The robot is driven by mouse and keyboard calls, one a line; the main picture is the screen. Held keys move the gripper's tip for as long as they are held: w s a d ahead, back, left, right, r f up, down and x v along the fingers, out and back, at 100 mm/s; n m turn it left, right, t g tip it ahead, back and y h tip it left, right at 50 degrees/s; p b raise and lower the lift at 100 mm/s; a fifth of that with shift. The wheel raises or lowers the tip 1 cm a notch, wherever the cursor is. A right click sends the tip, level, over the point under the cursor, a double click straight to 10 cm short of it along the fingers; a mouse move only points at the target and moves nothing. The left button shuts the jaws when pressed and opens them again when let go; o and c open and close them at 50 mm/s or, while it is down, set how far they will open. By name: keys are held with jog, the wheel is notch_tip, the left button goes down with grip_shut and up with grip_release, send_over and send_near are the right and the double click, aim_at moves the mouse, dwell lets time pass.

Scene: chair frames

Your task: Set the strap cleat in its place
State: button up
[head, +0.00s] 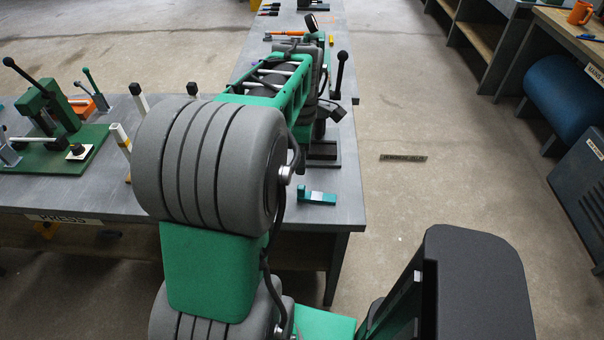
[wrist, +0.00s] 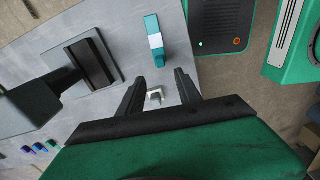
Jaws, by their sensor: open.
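In the wrist view, my gripper (wrist: 159,75) is open and points at the grey tabletop (wrist: 203,76). A small pale U-shaped piece (wrist: 155,96), possibly the strap cleat, shows between the fingers near the palm. No contact with either finger is visible, and I cannot tell its height against the fingertips. I cannot say for certain which piece is the cleat. My arm hides the gripper in the head view.
A dark block-like stand (wrist: 80,62) is left of the fingers in the wrist view. In the head view, a green press (head: 48,110) stands at the left. The floor at the right is mostly open.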

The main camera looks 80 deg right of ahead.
jog(key=w+a+r+h, duration=0.1)
jog(key=w+a, duration=0.6)
jog(key=w, duration=0.3)
jog(key=w+a+r, duration=0.2)
jog(key=w+a, duration=0.4)
jog(key=w, duration=0.4)
jog(key=w+a+f+t, duration=0.1)
jog(key=w+a, duration=0.1)
jog(key=a, duration=1.2)
jog(key=w+a+f+m+t+y, duration=0.1)
jog(key=w+a+t, duration=0.1)
jog(key=a, duration=1.2)
jog(key=shift+w+a+f, duration=0.2)
jog(key=shift+w+f, duration=0.05)
jog(key=shift+w, duration=0.5)
jog(key=shift+c, duration=0.5)
